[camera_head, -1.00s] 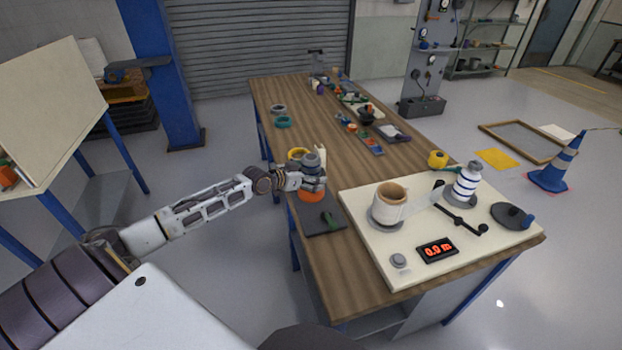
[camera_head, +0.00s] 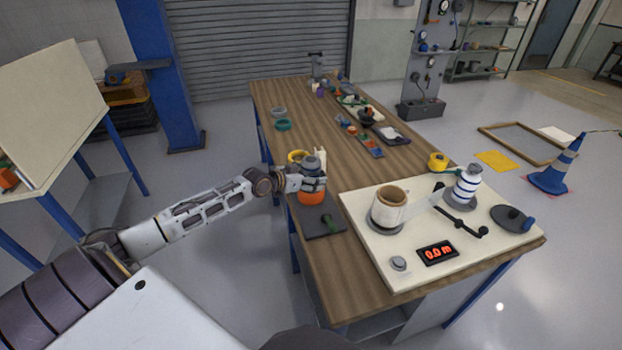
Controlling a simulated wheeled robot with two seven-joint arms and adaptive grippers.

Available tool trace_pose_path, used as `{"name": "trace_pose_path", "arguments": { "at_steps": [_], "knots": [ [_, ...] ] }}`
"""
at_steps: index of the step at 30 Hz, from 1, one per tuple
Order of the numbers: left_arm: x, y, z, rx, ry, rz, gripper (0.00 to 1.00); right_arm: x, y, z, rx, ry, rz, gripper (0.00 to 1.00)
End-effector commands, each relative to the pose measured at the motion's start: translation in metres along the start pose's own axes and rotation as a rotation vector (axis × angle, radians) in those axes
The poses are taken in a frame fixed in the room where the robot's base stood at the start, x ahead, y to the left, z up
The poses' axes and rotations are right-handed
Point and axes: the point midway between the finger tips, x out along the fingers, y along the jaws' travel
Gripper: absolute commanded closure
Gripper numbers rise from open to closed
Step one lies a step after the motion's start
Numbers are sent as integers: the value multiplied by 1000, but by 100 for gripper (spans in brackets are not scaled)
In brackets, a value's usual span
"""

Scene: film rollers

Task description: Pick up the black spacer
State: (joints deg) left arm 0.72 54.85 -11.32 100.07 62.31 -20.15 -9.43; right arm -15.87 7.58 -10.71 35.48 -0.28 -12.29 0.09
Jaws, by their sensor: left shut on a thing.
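My left gripper (camera_head: 318,182) is at a small stack on the near left part of the table. It is shut around the stack's upper part. A dark grey rounded piece (camera_head: 312,164) shows above the fingers; it looks like the black spacer, though the fingers partly hide it. An orange round piece (camera_head: 311,197) shows right below the fingers, over a dark mat (camera_head: 316,224). I cannot tell whether the grey and orange pieces touch. My right gripper is not in view.
A cream board (camera_head: 368,262) at right carries a tan roll (camera_head: 389,205), a white-and-blue striped roller (camera_head: 467,184) and a red display (camera_head: 437,252). A yellow ring (camera_head: 297,156) is just behind the gripper.

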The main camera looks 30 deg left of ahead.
Motion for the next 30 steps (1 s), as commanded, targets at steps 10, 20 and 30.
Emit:
{"name": "trace_pose_path", "arguments": {
  "at_steps": [10, 20, 30],
  "knots": [
    [-13, 0, -33, 3, 4, -1, 43, -3, -1, 3, 0, -3, -1, 60],
    [-38, 0, -92, 4, 4, -1, 43, -6, -4, 8, 0, -9, -5, 60],
    [-60, 0, -146, 2, 3, -1, 43, -6, -7, 8, 1, -10, -8, 60]
  ]
}}
